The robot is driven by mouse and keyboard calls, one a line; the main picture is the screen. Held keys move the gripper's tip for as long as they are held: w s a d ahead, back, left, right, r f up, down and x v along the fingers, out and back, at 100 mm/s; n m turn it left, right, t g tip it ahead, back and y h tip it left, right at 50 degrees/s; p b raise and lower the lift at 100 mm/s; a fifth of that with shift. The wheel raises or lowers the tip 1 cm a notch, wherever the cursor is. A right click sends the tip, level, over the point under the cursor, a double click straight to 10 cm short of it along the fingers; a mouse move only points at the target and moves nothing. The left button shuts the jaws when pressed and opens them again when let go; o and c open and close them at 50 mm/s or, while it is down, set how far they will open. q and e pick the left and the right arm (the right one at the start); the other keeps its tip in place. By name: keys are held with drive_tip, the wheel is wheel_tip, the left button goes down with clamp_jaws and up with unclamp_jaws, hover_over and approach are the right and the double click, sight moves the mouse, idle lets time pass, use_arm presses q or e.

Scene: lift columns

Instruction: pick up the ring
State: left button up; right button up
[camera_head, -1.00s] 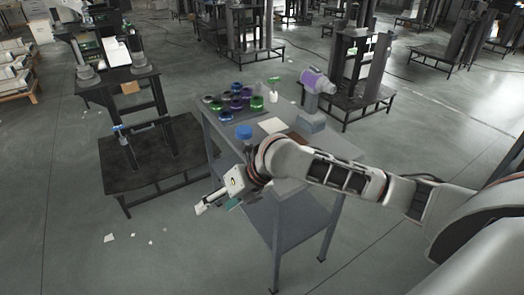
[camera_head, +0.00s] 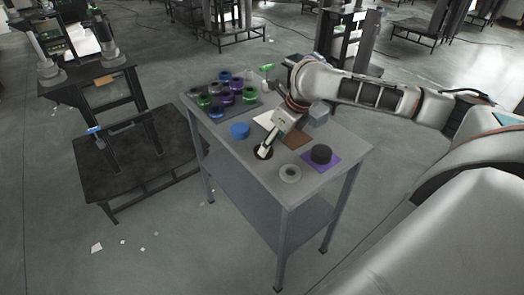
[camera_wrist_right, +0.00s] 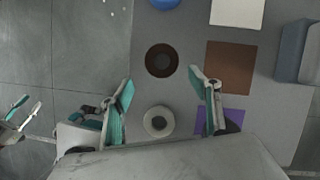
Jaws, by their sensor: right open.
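Several rings are in view, and I cannot tell which one is meant. A brown ring (camera_head: 264,153) and a pale grey ring (camera_head: 290,173) lie on the grey table, with a blue ring (camera_head: 240,130) to the left. A black ring (camera_head: 321,154) sits on a purple mat. My right gripper (camera_head: 268,147) is over the brown ring. In the wrist view the right gripper (camera_wrist_right: 163,80) is open and empty, the brown ring (camera_wrist_right: 148,61) beyond its fingertips and the grey ring (camera_wrist_right: 149,124) between its fingers. My left gripper (camera_wrist_right: 24,112) shows open at the left edge.
A dark tray (camera_head: 222,117) of coloured rings stands at the table's far left. A white mat (camera_head: 265,119) and a brown mat (camera_head: 298,138) lie near my right arm. A grey device (camera_wrist_right: 296,50) stands to the right. A black stand (camera_head: 125,160) is left of the table.

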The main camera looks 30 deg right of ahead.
sight(269, 154)
drive_tip(key=x, duration=0.2)
drive_tip(key=w+b+x, duration=0.1)
drive_tip(key=x, duration=0.2)
drive_tip(key=shift+w+d, duration=0.1)
drive_tip(key=shift+w, duration=0.05)
drive_tip(key=c, duration=1.2)
